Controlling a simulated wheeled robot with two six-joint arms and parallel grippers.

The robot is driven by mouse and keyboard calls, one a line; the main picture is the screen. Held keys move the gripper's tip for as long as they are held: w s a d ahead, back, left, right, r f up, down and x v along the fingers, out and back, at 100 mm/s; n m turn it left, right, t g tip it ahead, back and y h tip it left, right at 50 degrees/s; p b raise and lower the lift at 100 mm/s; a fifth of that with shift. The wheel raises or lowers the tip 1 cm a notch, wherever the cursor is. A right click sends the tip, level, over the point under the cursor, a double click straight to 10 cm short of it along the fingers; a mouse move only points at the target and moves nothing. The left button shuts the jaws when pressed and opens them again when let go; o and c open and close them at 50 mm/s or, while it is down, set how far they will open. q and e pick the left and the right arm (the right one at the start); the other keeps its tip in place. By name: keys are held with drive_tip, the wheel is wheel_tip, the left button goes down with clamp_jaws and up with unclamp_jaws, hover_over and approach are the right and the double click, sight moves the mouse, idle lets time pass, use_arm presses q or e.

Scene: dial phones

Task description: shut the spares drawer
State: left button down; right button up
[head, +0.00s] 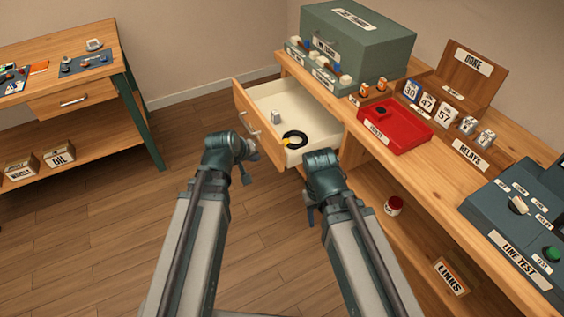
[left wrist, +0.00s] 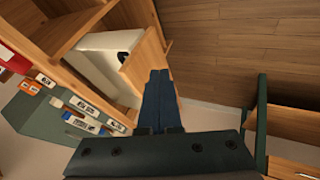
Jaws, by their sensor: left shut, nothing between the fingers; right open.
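A wooden drawer (head: 241,107) with a cream inside is pulled out from the workbench on the right; no spares label is readable on it. A small grey part (head: 276,117) and a black ring (head: 295,139) with a yellow piece lie in it. The drawer also shows in the left wrist view (left wrist: 145,62). My left gripper (head: 250,152) is outside the drawer, close to its front and handle (head: 250,124). Its fingers (left wrist: 159,75) are shut and empty; I cannot tell whether they touch the front. My right gripper (head: 311,205) is open, low beside the bench.
The bench top (head: 405,158) holds a green cabinet (head: 375,45), a red tray (head: 405,133), relays and a line test box (head: 515,225). A red-and-white jar (head: 394,205) is on the lower shelf. Another table (head: 95,50) stands at the left. The floor (head: 110,240) between is clear.

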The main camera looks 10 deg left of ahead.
use_arm(q)
drive_tip(key=b, duration=0.8)
approach(278, 158)
wheel_tip(278, 158, down, 4)
drive_tip(key=w, duration=0.2)
drive_tip(key=shift+w+d+r, duration=0.15)
drive_tip(key=shift+w+d, duration=0.1)
drive_tip(key=shift+d, duration=0.1)
use_arm(e)
wheel_tip(278, 158, down, 8)
drive_tip(key=shift+f, duration=0.2)
